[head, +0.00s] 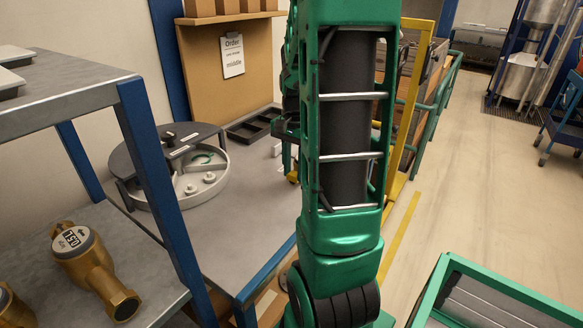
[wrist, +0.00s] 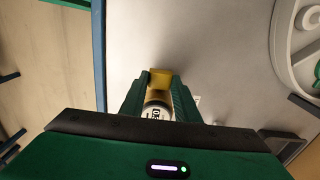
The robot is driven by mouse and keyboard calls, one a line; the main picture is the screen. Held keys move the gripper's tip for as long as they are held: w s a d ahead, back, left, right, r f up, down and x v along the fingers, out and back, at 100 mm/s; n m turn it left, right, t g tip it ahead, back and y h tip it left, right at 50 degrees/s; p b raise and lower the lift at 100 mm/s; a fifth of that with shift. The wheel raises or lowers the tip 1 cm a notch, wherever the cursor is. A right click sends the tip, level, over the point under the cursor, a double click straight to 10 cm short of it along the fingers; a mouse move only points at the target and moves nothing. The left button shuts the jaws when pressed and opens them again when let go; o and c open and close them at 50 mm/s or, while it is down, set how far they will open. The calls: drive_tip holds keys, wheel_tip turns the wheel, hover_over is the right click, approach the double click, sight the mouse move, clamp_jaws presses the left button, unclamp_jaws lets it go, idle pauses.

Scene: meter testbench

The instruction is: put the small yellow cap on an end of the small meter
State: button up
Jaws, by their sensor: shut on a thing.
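My gripper (wrist: 159,88) is shut on the small meter (wrist: 157,112). The meter's round white display shows between the green fingers, with part of its golden body around it. A golden-yellow piece (wrist: 160,76) shows at the fingertips; I cannot tell whether it is the meter's own end or the yellow cap. In the head view, my arm hides most of the gripper, and a little yellow (head: 292,177) shows below it, over the grey bench (head: 235,215). I make out no separate yellow cap.
A round grey-white tray (head: 215,190) with a dark half-cover and white pegs stands on the bench. A black compartment tray (head: 250,128) lies behind it. Brass meters, one reading 150 (head: 85,262), lie on the blue-framed shelf at left. A clipboard (head: 232,56) hangs behind.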

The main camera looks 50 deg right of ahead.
drive_tip(key=shift+f, duration=0.15)
drive_tip(key=o, duration=1.4)
drive_tip(key=shift+c, duration=0.2)
drive_tip(key=shift+r, duration=3.5)
drive_tip(key=s+a+f+n, duration=0.2)
drive_tip(key=s+a+n, duration=0.8)
drive_tip(key=s+a, duration=0.3)
drive_tip(key=a, duration=0.3)
drive_tip(key=shift+s, duration=0.35)
